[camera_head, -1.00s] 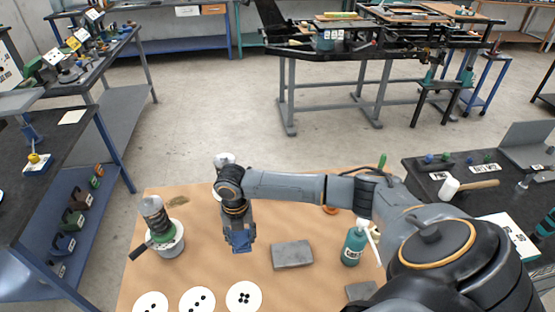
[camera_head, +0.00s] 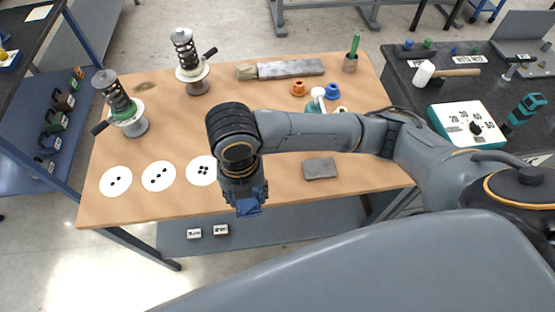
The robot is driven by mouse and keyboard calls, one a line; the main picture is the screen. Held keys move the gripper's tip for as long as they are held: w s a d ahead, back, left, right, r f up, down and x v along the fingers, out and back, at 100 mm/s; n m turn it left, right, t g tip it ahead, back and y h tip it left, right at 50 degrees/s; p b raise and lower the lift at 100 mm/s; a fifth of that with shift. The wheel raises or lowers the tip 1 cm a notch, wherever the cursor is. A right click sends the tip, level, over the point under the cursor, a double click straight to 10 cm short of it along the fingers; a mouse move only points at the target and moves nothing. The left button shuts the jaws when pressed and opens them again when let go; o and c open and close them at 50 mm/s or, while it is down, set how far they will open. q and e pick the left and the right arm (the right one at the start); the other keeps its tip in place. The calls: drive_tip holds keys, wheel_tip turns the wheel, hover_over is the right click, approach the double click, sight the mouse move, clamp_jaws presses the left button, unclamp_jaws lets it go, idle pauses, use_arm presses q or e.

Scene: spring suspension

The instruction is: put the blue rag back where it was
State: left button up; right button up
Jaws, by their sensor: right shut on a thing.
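My right gripper (camera_head: 244,196) points down and is shut on the blue rag (camera_head: 249,207). Only a small bunched part of the rag shows below the fingers. Gripper and rag appear at the front edge of the brown-topped table (camera_head: 130,215); how high they are above it I cannot tell. My left gripper is not in view.
Two spring units (camera_head: 121,104) (camera_head: 186,52) stand on the table's left half. White dotted discs (camera_head: 159,176) lie at the front left. A grey block (camera_head: 319,168) lies right of the gripper. My right arm partly hides a teal bottle (camera_head: 316,103). A dark side bench (camera_head: 400,88) carries a hammer (camera_head: 445,72).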

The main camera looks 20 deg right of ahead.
drive_tip(key=w+d+f, duration=0.2)
drive_tip(key=w, duration=0.1)
drive_tip(key=w+d+f+p, duration=0.1)
drive_tip(key=w+d+f, duration=0.1)
drive_tip(key=w+f, duration=0.1)
drive_tip(key=w+d+f+p, duration=0.1)
drive_tip(key=w+d+f, duration=0.1)
drive_tip(key=w, duration=0.3)
drive_tip(key=shift+d+f, duration=0.15)
drive_tip(key=shift+f, duration=0.6)
drive_tip(key=shift+w+d+f, duration=0.2)
drive_tip(key=shift+w+f, duration=0.2)
drive_tip(key=shift+f, duration=0.2)
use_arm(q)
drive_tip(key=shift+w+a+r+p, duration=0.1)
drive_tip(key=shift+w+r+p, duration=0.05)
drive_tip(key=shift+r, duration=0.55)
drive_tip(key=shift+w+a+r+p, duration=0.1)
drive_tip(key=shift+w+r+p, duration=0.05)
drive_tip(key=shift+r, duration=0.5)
use_arm(e)
drive_tip(key=shift+f, duration=1.6)
drive_tip(key=o, duration=1)
drive_tip(key=shift+f, duration=0.1)
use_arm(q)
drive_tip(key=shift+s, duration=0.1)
